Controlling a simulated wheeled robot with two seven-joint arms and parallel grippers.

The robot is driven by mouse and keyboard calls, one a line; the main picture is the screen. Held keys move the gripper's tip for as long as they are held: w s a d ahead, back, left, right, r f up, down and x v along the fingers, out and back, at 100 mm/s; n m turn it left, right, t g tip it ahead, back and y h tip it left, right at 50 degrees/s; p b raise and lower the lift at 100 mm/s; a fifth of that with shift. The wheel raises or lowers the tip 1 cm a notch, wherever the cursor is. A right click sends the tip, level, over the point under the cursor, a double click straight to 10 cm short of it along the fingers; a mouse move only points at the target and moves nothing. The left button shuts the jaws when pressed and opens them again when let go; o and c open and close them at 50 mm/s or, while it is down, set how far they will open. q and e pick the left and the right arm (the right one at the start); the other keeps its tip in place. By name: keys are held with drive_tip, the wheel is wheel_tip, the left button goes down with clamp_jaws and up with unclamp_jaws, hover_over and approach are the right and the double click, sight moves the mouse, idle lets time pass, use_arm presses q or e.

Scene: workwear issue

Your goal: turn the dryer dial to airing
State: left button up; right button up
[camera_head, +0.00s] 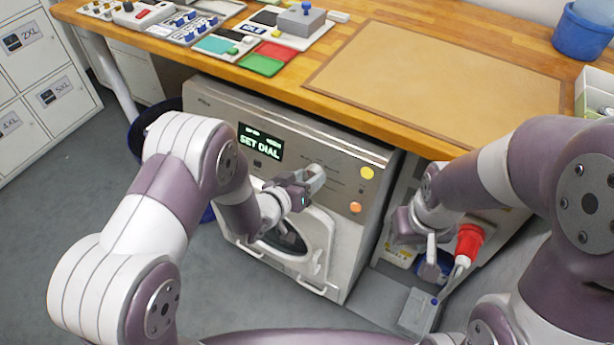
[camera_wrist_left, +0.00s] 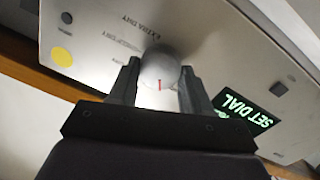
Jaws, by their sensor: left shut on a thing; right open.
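The dryer (camera_head: 345,230) stands under the wooden counter, its round door below the control panel. Its display (camera_head: 260,144) reads "SET DIAL" and also shows in the left wrist view (camera_wrist_left: 246,113). The dial (camera_wrist_left: 160,70) is a round grey knob with a red mark, between the fingers of my left gripper (camera_wrist_left: 160,85). Labels including "EXTRA DRY" are printed around it; I cannot make out an airing label. My left gripper (camera_head: 314,178) is shut on the dial in the head view, hiding most of it. My right gripper (camera_head: 432,262) is open and empty, right of the dryer.
A yellow button (camera_head: 367,173) and an orange button (camera_head: 355,207) sit right of the dial. The wooden counter (camera_head: 420,130) overhangs the dryer. A red-topped item (camera_head: 468,243) stands near my right gripper. Grey floor (camera_head: 70,180) is open at left.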

use_arm(q)
drive_tip(key=shift+f+n+p, duration=0.1)
drive_tip(key=shift+n+p, duration=0.2)
drive_tip(key=shift+n, duration=1.2)
drive_tip(key=o, duration=1.1)
drive_tip(key=shift+c, duration=0.2)
